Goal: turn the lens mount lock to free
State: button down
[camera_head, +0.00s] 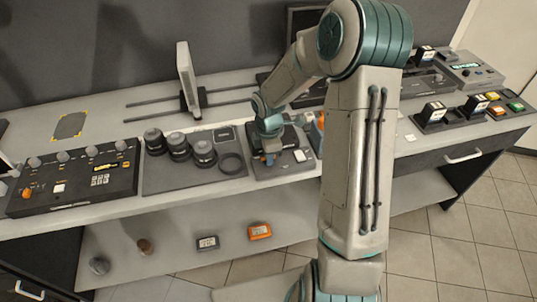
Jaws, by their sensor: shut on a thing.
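The lens mount unit (297,165) is a dark, flat block at the front middle of the bench, with a pale square on its top right. My gripper (269,160) points down over the left part of this unit. Its fingers look shut on a small part there, which I take to be the lens mount lock. The lock itself is hidden by the fingers, so I cannot tell which way it is turned. My forearm covers the area just right of the unit.
A dark tray (180,187) with several black lenses and a ring stands left of the unit. A control panel (75,187) is further left. An upright pale panel (187,75) stands behind on rails. Battery docks (437,122) are at right. Small items lie on the lower shelf (180,240).

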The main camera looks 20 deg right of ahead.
dwell(0.3)
jog(key=c, duration=1.5)
grip_release()
jog(key=shift+a, duration=0.1)
jog(key=shift+r, duration=0.15)
notch_tip(320, 180, up, 14)
jog(key=b, duration=0.1)
jog(key=shift+f, duration=0.2)
jog(key=s+r+m+t, duration=0.2)
jog(key=s+r+m, duration=0.1)
jog(key=s+m, duration=0.6)
jog(key=s+r+m+t, duration=0.1)
jog(key=s+r+m, duration=0.2)
jog(key=s+m, duration=0.6)
jog(key=s, duration=0.3)
jog(key=shift+s+r+t, duration=0.3)
jog(key=shift+r+t, duration=0.05)
jog(key=shift+t, duration=0.05)
